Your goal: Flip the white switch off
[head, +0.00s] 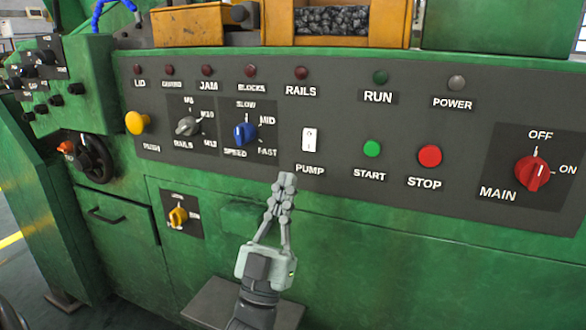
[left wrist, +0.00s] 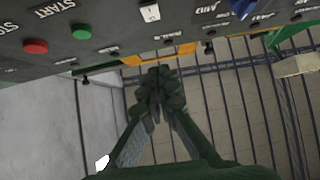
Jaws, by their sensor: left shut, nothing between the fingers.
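The white switch (head: 309,139) is a small upright rocker above the PUMP label on the dark control panel (head: 330,95). It also shows in the left wrist view (left wrist: 150,13) at the top edge. My left gripper (head: 287,180) is shut and empty, its fingertips together. In the head view the fingertips appear just below and slightly left of the PUMP label, apart from the switch. In the left wrist view the shut fingers (left wrist: 157,80) appear below the switch. My right gripper is not in view.
Left of the switch is the blue speed knob (head: 244,133). To its right are the green START button (head: 372,149), the red STOP button (head: 430,155) and the red MAIN knob (head: 532,173). A yellow knob (head: 178,217) sits on the green front below.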

